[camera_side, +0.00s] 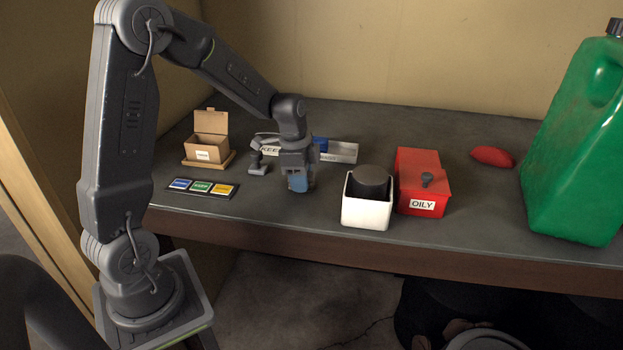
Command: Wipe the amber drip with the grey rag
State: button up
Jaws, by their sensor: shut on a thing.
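My gripper (298,187) points down low over the bench, left of the white box, and is shut on a small blue thing (298,182). The fingers partly cover this blue thing, and I cannot tell what it is. No grey rag is clear to see. A dark grey rounded thing (371,178) sits in the open white box (366,214); I cannot tell whether it is cloth. I cannot make out an amber drip on the bench.
A red lump (492,157) and a big green can (580,140) are farther right. A labelled tray (340,152), cardboard box (208,147) and coloured-label panel (203,188) are left of the white box.

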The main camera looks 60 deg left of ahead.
aim_at(323, 188)
jog(key=shift+s+a, duration=1.15)
jog(key=shift+s, duration=0.05)
jog(key=shift+w+a, duration=0.25)
jog(key=shift+w, duration=0.15)
jog(key=shift+w+d, duration=0.25)
jog(key=shift+w, duration=0.05)
jog(key=shift+w+d, duration=1.6)
jog(key=shift+d, duration=0.05)
jog(key=shift+w+d, duration=0.8)
jog(key=shift+s+a, duration=2.65)
jog(key=shift+a, duration=0.05)
notch_tip(323, 188, up, 8)
jog(key=shift+r, duration=0.1)
